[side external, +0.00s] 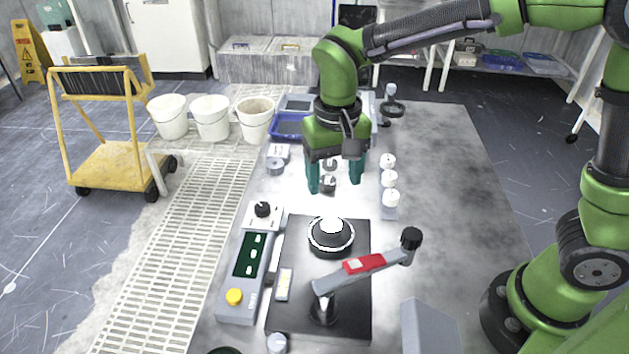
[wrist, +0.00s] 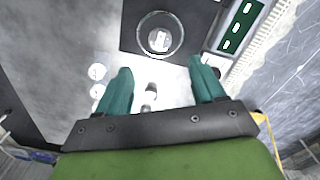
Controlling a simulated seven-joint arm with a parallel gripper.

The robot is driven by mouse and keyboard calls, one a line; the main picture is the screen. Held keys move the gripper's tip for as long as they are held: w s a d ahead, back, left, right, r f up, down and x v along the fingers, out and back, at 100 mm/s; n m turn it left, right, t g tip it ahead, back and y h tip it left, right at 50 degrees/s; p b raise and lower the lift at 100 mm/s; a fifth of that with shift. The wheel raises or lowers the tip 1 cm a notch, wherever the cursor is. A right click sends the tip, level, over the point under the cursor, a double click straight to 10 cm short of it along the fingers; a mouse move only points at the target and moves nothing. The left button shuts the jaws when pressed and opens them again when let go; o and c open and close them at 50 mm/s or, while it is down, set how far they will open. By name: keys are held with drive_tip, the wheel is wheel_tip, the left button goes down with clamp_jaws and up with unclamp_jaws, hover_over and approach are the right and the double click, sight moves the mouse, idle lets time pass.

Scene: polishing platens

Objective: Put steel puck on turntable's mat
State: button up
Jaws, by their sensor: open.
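The turntable (side external: 331,249) is a round dark ring on a black base plate, and it also shows at the top of the wrist view (wrist: 142,38). A bright, small round piece (wrist: 159,40) sits within the ring; glare hides whether it is the mat or a puck. My gripper (side external: 335,187) is open with teal fingers, behind the turntable in the side view. Two small grey metallic pieces (side external: 328,184) show between the fingers; they also show in the wrist view (wrist: 150,88). I cannot tell which is the steel puck. Neither finger visibly touches them.
A grey arm with a red label (side external: 365,263) stands over the front of the base plate. A control box with a yellow button (side external: 234,297) is at left. White round pieces (side external: 389,179) stand in a row at right. The right tabletop (side external: 450,190) is clear.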

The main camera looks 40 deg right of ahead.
drive_tip(key=s+d+r+t+y, duration=0.2)
drive_tip(key=s+d+r+t, duration=0.5)
drive_tip(key=s+d, duration=0.4)
drive_tip(key=shift+s+d+r, duration=0.3)
drive_tip(key=shift+d, duration=0.35)
